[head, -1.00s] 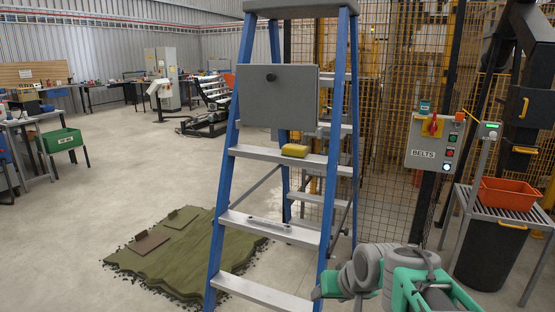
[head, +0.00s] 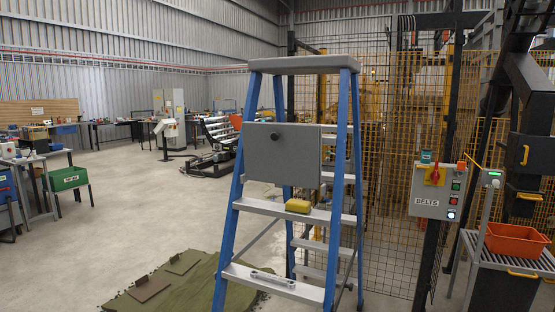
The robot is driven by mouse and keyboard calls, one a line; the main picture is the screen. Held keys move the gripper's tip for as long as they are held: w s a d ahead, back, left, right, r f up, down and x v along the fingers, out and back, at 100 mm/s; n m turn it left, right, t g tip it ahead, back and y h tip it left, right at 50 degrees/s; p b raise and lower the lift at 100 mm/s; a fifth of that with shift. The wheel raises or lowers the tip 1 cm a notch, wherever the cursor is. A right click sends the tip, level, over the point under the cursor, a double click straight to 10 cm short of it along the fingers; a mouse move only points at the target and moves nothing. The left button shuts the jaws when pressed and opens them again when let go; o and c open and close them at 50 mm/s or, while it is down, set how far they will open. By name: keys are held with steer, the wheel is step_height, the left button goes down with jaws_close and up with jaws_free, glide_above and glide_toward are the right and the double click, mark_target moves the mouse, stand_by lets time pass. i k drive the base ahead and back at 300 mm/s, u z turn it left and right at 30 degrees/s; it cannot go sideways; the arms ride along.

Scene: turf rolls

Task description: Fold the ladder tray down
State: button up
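The ladder tray (head: 282,155) is a grey flat panel with a dark round knob (head: 275,136) near its upper left. It stands upright against the front of the blue stepladder (head: 240,185), below the grey top cap (head: 304,65). A yellow object (head: 298,206) rests on the step below the tray, and a small metal bar (head: 273,277) lies on the step under that. My gripper is not in view.
A mesh fence (head: 400,150) runs behind the ladder. A BELTS control box (head: 437,190) and a stand with an orange bin (head: 515,240) are at right. A turf piece (head: 190,285) lies on the floor at left.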

mark_target(290, 154)
steer(key=z, duration=0.8)
steer(key=i, duration=0.75)
steer(key=u, duration=3.3)
